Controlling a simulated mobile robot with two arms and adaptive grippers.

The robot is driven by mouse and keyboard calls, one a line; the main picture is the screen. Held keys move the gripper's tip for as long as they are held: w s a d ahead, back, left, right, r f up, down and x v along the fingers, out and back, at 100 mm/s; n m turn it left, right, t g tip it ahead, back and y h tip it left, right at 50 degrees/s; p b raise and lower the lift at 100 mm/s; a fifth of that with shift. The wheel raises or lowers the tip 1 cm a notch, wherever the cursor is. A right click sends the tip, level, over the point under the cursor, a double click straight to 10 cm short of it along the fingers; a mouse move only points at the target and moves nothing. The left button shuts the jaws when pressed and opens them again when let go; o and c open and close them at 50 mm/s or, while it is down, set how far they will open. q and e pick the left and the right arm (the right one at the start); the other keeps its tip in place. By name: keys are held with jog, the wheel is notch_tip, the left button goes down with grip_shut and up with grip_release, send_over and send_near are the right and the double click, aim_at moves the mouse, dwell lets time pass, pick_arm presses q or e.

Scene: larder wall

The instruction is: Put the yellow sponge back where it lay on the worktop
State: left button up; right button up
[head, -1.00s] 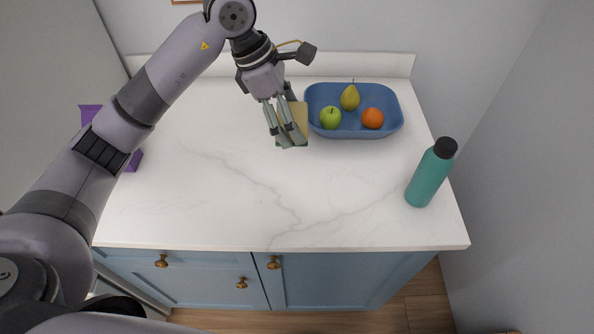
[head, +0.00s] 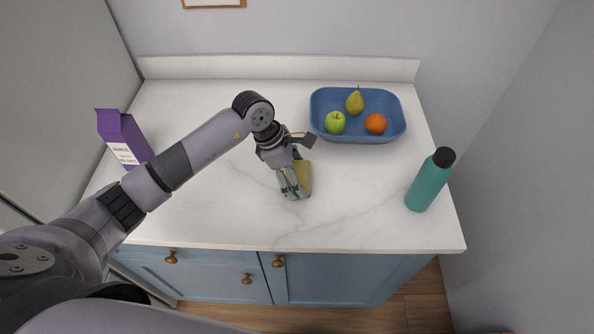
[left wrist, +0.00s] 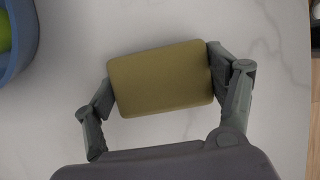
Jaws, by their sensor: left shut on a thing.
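The yellow sponge (head: 304,176) is in my left gripper (head: 295,195), over the middle of the white worktop (head: 230,215). In the left wrist view the sponge (left wrist: 160,78) is a flat block with rounded corners, and the fingers of the left gripper (left wrist: 162,80) press on its two short ends. In the head view the fingers partly hide the sponge. I cannot tell whether its underside touches the worktop. My right gripper is not in view.
A blue tray (head: 360,137) with a green apple (head: 335,123), a pear (head: 355,102) and an orange (head: 376,124) stands at the back right. A teal bottle (head: 428,185) stands at the right edge. A purple carton (head: 122,138) stands at the left. The front middle is clear.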

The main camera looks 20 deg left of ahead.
pick_arm(q)
jog(key=shift+f, duration=0.1)
jog(key=shift+f+b, duration=0.1)
jog(key=shift+b, duration=0.2)
jog(key=o, duration=0.8)
jog(key=shift+c, duration=0.2)
jog(key=o, duration=0.4)
jog(key=shift+c, duration=0.2)
jog(key=shift+r, duration=0.2)
